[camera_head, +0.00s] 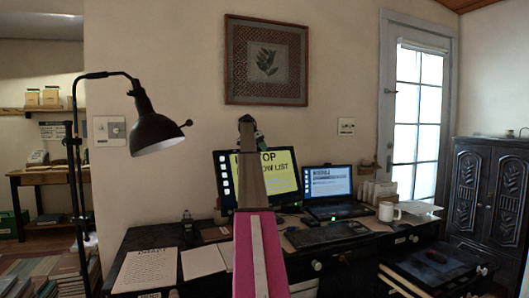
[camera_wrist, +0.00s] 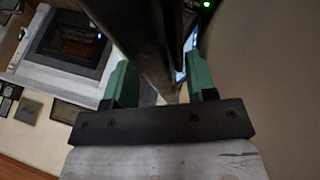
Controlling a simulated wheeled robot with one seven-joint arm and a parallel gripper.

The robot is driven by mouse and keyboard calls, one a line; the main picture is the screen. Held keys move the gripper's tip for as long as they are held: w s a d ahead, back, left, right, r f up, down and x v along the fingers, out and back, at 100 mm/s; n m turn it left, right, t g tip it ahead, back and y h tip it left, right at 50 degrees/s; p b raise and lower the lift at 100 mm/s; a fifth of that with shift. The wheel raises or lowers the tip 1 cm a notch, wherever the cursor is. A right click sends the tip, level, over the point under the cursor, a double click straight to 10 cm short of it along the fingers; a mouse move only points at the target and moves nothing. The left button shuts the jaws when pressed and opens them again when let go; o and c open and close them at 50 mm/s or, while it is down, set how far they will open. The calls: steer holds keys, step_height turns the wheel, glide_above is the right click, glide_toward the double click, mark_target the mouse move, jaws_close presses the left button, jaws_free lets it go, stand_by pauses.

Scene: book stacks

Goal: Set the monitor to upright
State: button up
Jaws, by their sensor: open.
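The monitor (camera_head: 285,178), with a yellow and black screen, stands at the back of the dark desk, behind my arm. Its outline looks slightly slanted, and my arm hides its middle and its stand. My gripper (camera_head: 247,128) is near the monitor's top edge in the head view, mostly hidden by my own arm. In the wrist view my gripper (camera_wrist: 161,84) shows two green fingers spread apart. A long dark thing (camera_wrist: 150,40) runs between them, likely the monitor's edge; contact cannot be told.
On the desk (camera_head: 150,238), an open laptop (camera_head: 328,185) stands just right of the monitor, with a white mug (camera_head: 387,211) beyond it. Papers (camera_head: 147,268) lie at the left. A black floor lamp (camera_head: 150,125) stands left of the desk, and a dark carved cabinet (camera_head: 487,195) stands right.

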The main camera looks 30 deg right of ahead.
steer(key=shift+s+d+f, duration=0.2)
steer(key=shift+f, duration=0.35)
jaws_close()
steer(key=s+t, duration=0.2)
steer(key=s, duration=0.2)
steer(key=shift+s+a+r+m+t, duration=0.15)
steer(key=shift+s+r+m+t, duration=0.15)
steer(key=shift+t, duration=0.1)
steer(key=shift+s+r+t, duration=0.1)
steer(key=shift+s+t, duration=0.25)
steer(key=shift+t, duration=0.15)
jaws_free()
steer(key=shift+r, duration=0.1)
